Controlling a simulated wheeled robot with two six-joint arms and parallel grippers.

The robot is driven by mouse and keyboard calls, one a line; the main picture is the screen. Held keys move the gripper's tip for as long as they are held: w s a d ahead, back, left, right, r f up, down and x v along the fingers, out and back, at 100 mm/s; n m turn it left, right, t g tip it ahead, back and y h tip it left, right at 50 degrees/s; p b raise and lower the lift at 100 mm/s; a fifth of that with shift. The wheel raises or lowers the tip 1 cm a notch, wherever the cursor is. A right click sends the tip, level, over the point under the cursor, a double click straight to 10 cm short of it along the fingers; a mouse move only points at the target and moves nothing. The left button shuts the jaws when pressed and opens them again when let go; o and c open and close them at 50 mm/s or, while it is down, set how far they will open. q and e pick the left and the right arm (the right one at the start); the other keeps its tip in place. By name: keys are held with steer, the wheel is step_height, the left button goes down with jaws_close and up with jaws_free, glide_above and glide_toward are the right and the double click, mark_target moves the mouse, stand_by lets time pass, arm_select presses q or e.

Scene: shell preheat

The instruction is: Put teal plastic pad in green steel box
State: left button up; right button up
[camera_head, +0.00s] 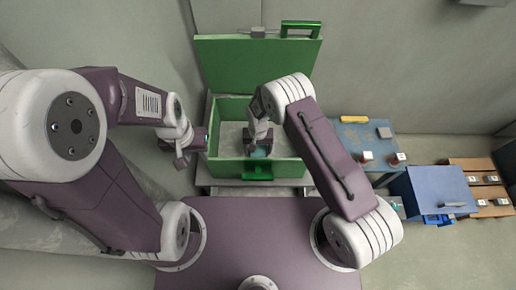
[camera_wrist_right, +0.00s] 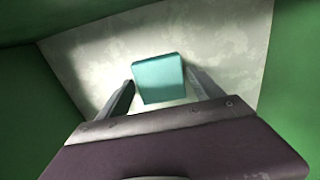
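The green steel box (camera_head: 214,140) stands in the centre of the head view with its lid (camera_head: 225,60) raised at the back. My right gripper (camera_head: 259,148) reaches down inside the box. In the right wrist view, the teal plastic pad (camera_wrist_right: 159,78) is between the tips of my right gripper (camera_wrist_right: 160,82), with narrow gaps on both sides. The fingers look open. The pad is over or on the pale box floor; contact is unclear. My left gripper (camera_head: 184,155) is outside the box at its left side; its fingers are too small to judge.
A blue table (camera_head: 352,134) to the right holds a yellow item (camera_head: 353,119), a grey block (camera_head: 384,132) and small items. A blue box (camera_head: 436,190) and brown boards (camera_head: 474,165) with small blocks are further right. The green walls (camera_wrist_right: 292,75) surround my right gripper.

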mark_target(258, 150)
steer(key=shift+r, duration=0.5)
step_height(258, 150, up, 11)
steer(key=p, duration=0.2)
steer(key=shift+r, duration=0.2)
steer(key=s+d+r, duration=0.5)
steer(key=d+r, duration=0.6)
steer(key=d, duration=0.1)
steer(key=s+d+r+t, duration=0.1)
steer(key=s+d+r, duration=0.2)
steer(key=s+d, duration=0.3)
steer(key=s, duration=0.3)
steer(key=shift+s+r, duration=0.15)
steer(key=shift+s, duration=0.15)
